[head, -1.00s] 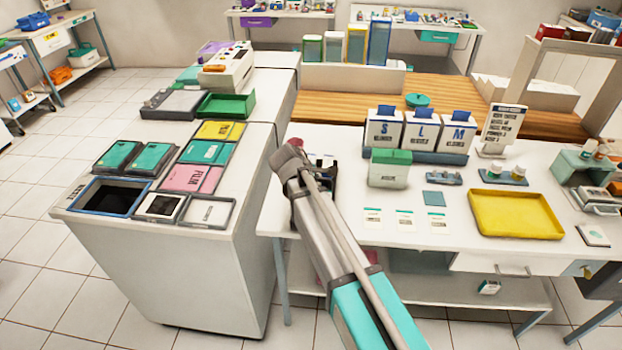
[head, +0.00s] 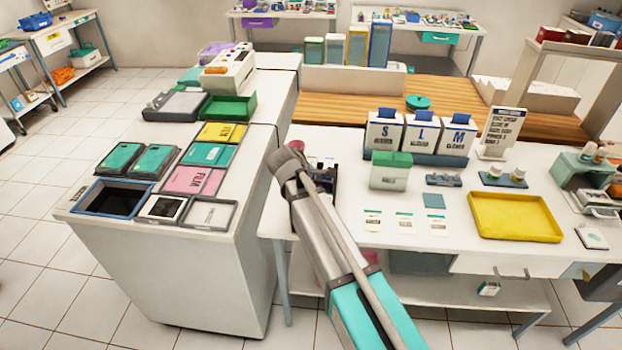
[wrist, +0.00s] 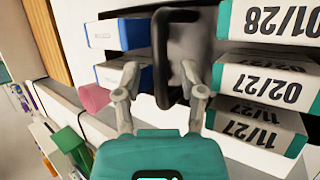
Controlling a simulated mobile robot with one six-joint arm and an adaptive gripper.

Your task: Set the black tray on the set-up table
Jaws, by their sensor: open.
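My gripper (wrist: 158,102) is open in the wrist view, its two fingers spread on either side of a black, rounded-edged piece (wrist: 160,60) that looks like the black tray. I cannot tell whether the fingers touch it. In the head view my arm hides the gripper; part of a dark shape (head: 328,182) shows beside the arm at the left end of the white table (head: 390,255), which may be the set-up table. Whether this shape is the tray is unclear.
Date-marked boxes (wrist: 262,80) stand close right of the gripper in the wrist view. The white table holds a yellow tray (head: 515,217), S/L/M boxes (head: 420,135) and small cards. The left counter holds a blue-rimmed dark tray (head: 110,198) and several film boxes.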

